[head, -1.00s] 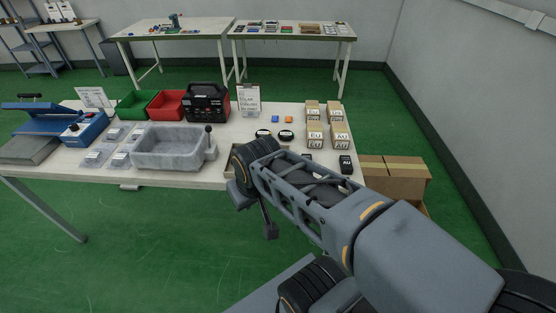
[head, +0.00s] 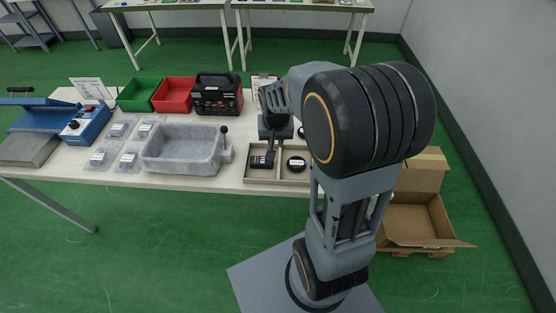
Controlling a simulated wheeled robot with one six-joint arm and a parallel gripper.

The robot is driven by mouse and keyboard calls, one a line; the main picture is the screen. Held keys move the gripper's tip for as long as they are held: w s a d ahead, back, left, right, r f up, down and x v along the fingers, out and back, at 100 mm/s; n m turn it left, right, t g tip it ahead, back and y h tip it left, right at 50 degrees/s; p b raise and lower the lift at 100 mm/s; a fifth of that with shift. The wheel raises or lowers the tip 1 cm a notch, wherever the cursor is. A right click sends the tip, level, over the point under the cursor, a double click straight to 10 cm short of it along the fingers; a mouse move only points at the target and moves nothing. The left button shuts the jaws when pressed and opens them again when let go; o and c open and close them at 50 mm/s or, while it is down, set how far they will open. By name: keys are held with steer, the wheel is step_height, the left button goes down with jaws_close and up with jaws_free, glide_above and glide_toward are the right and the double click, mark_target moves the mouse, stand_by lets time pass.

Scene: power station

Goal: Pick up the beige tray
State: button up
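The beige tray (head: 262,181) is a shallow, divided tray near the front edge of the white table, right of the grey stone-like basin. A black adapter (head: 262,161) with a pale label is in its left compartment. A black round piece (head: 296,164) is in the compartment to the right. The tray's right part is hidden behind my arm. My gripper (head: 271,148) points down above the tray's back left part, over or close to the adapter. The view does not show whether the fingers touch anything or how far apart they are.
The grey basin (head: 180,148) with a black-knobbed lever stands close left of the tray. A black case (head: 218,95), a red bin (head: 174,95) and a green bin (head: 141,96) are behind. An open cardboard box (head: 415,222) is right of the table, partly behind my arm.

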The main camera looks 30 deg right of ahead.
step_height(320, 180, down, 3)
steer(key=w+d+m, duration=0.1)
steer(key=w+d, duration=0.1)
steer(key=d, duration=0.1)
steer(key=p, duration=0.1)
glide_above(279, 161)
steer(key=shift+g, duration=0.3)
steer(key=f, duration=0.8)
steer(key=shift+s+a+f, duration=0.1)
steer(key=shift+s+a, duration=0.05)
steer(key=shift+s, duration=0.15)
steer(key=shift+w+d+f+p, duration=0.15)
steer(key=shift+f+p, duration=0.25)
steer(key=shift+f, duration=1.1)
steer(key=shift+w+d+f+p, duration=0.15)
steer(key=shift+f+p, duration=0.25)
steer(key=shift+f, duration=1.05)
steer(key=shift+a, duration=0.1)
steer(key=shift+c, duration=0.4)
jaws_close()
